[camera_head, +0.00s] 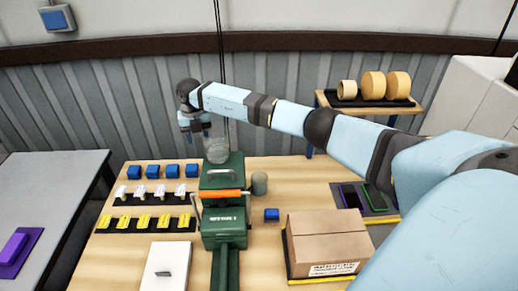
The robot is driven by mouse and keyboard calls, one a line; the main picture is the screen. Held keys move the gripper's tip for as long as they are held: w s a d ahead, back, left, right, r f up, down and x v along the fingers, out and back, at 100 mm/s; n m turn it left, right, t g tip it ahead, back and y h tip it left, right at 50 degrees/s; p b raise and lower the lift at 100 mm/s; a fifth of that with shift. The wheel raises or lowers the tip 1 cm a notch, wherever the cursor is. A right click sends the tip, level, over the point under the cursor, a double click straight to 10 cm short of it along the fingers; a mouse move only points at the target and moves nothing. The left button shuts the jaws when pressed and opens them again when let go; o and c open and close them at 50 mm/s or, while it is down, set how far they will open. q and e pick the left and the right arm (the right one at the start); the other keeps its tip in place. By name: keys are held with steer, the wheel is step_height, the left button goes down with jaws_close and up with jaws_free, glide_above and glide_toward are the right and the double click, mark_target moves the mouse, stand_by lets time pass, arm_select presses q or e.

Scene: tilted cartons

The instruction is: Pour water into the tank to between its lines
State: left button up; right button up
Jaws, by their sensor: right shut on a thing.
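My right gripper (199,128) is at the end of the pale blue arm, over the back of the wooden table. It is shut on a clear, rounded vessel (217,152), which hangs above the back of the green machine (222,222). I cannot tell the water level in the vessel or whether any water is flowing. The green machine has a handle on top and an orange bar across its middle. A tank and its lines cannot be made out at this size. My left gripper is not in view.
A grey-green cylinder (259,183) stands right of the machine. Rows of small blue, white and yellow pieces (146,222) lie left. A white box (166,267) is in front.

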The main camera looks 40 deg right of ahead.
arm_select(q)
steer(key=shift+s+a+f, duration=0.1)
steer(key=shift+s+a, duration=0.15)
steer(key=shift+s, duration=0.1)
arm_select(e)
steer(key=shift+s+r, duration=0.1)
steer(key=shift+r, duration=0.1)
